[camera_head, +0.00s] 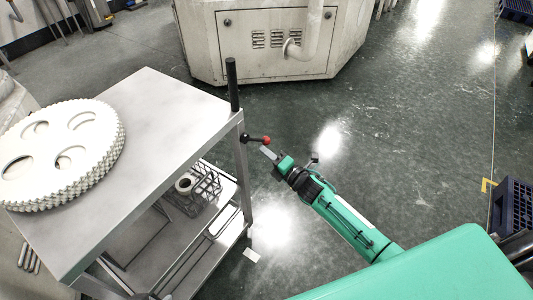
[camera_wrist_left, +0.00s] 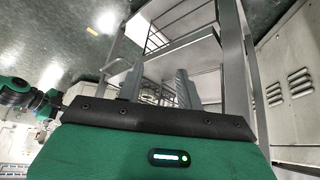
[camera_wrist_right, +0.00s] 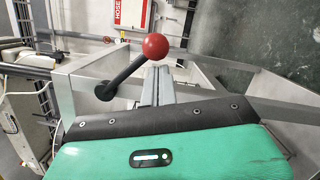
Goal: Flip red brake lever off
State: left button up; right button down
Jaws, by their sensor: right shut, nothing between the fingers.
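The brake lever has a red ball knob (camera_head: 266,139) on a short black arm, mounted near the top corner post of a grey metal cart (camera_head: 160,85). In the right wrist view the red knob (camera_wrist_right: 155,46) sits just beyond my fingertips, its black arm (camera_wrist_right: 125,76) slanting down to the left. My right gripper (camera_head: 267,152) is shut and empty, close beside the knob; I cannot tell whether they touch. My left gripper is outside the head view; in the left wrist view its fingers (camera_wrist_left: 158,80) stand apart with nothing seen between them.
White toothed discs (camera_head: 75,140) are stacked on the cart top. A black upright handle (camera_head: 232,85) rises at the cart's corner. A wire basket (camera_head: 205,190) stands on the lower shelf. A large pale machine (camera_head: 260,45) stands behind.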

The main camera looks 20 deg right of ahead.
aim_at(268, 141)
pick_arm(q)
jog(key=shift+w, duration=0.1)
